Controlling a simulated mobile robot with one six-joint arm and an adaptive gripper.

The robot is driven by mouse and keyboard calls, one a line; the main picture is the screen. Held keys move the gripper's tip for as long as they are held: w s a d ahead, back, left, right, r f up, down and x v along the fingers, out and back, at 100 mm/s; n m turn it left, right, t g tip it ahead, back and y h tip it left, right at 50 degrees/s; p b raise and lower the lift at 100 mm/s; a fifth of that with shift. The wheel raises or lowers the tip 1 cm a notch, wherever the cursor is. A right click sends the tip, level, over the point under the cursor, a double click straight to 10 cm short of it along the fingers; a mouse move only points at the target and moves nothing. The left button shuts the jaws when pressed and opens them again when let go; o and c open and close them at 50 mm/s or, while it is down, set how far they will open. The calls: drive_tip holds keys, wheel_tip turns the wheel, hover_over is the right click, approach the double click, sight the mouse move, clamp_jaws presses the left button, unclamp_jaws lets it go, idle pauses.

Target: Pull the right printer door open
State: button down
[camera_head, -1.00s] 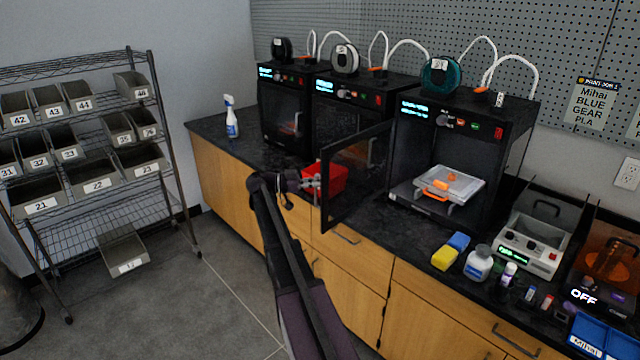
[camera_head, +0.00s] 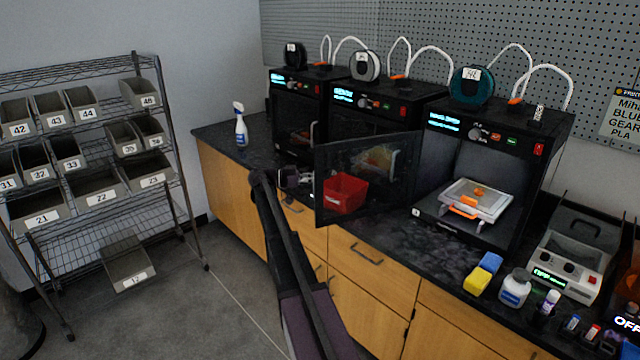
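The right printer (camera_head: 505,150) is a black box with a lit front panel and a teal spool on top. Its dark see-through door (camera_head: 340,216) stands wide open, swung out to the left, with its hinge side by the printer's left front edge. The chamber is exposed, with a light print bed (camera_head: 478,200) carrying an orange part. My gripper (camera_head: 300,180) is at the door's free left edge, small and dark. The door's handle cannot be made out, and I cannot tell whether the fingers touch the door or are closed.
A red bin (camera_head: 345,192) shows through the door glass on the counter. Two more printers stand left of it, with a spray bottle (camera_head: 241,125) at the far left. A sponge (camera_head: 482,275) and white bottle (camera_head: 515,287) are at right. Floor before the cabinets is clear.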

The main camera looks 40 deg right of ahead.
drive_tip(key=w, duration=0.1)
drive_tip(key=w+d, duration=0.1)
drive_tip(key=w, duration=0.1)
drive_tip(key=w+d, duration=0.1)
drive_tip(key=shift+w, duration=0.25)
drive_tip(key=c, duration=0.7)
unclamp_jaws()
drive_tip(key=v, duration=1.2)
